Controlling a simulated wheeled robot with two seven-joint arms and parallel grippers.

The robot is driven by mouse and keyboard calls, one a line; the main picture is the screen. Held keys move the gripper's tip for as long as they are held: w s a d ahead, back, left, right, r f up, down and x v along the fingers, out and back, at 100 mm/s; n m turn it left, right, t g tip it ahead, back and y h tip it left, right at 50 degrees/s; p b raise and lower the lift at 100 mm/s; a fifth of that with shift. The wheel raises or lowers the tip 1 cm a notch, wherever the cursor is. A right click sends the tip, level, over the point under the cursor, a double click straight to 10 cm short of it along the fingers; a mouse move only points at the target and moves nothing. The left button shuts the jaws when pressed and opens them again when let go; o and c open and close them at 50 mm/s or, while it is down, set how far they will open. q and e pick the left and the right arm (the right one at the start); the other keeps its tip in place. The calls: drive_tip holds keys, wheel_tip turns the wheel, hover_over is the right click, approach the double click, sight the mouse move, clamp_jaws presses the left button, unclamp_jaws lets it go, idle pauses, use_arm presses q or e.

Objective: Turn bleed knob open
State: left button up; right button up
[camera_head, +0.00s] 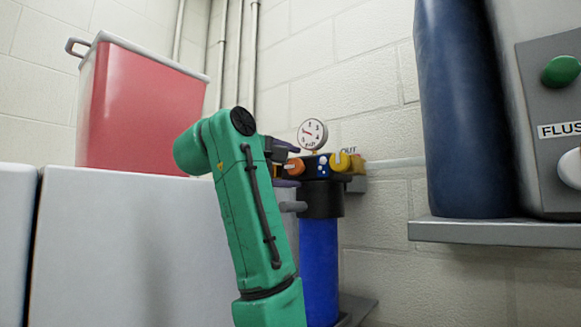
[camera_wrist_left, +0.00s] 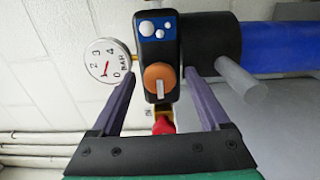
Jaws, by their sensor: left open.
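A filter unit with a black head (camera_head: 322,203) and a blue housing (camera_head: 318,265) stands by the wall. An orange knob (camera_head: 293,167) is on its head; in the wrist view the orange knob (camera_wrist_left: 159,80) has a pale bar mark. No label names it as the bleed knob. My left gripper (camera_head: 289,163) is at the filter head. In the wrist view its purple fingers (camera_wrist_left: 162,77) are apart, one each side of the orange knob, with visible gaps. Finger depth against the knob is unclear. A red knob (camera_wrist_left: 163,126) sits nearer the gripper base. My right gripper is out of view.
A round gauge (camera_head: 312,134) rises above the head. A yellow knob (camera_head: 340,162) is by the "OUT" label. A grey stub (camera_wrist_left: 241,80) sticks out beside one finger. A red bin (camera_head: 140,110) stands left; a grey shelf (camera_head: 490,232) with a dark blue cylinder (camera_head: 463,110) is right.

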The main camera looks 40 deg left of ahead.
use_arm(q)
drive_tip(key=shift+s, duration=0.15)
drive_tip(key=shift+s+f+b, duration=0.1)
drive_tip(key=shift+s+b, duration=0.2)
drive_tip(key=shift+s, duration=0.05)
drive_tip(key=s+d+b, duration=0.1)
drive_tip(key=s+b, duration=0.4)
drive_tip(key=s, duration=0.8)
drive_tip(key=shift+s+d+b, duration=0.25)
drive_tip(key=shift+d+b, duration=0.05)
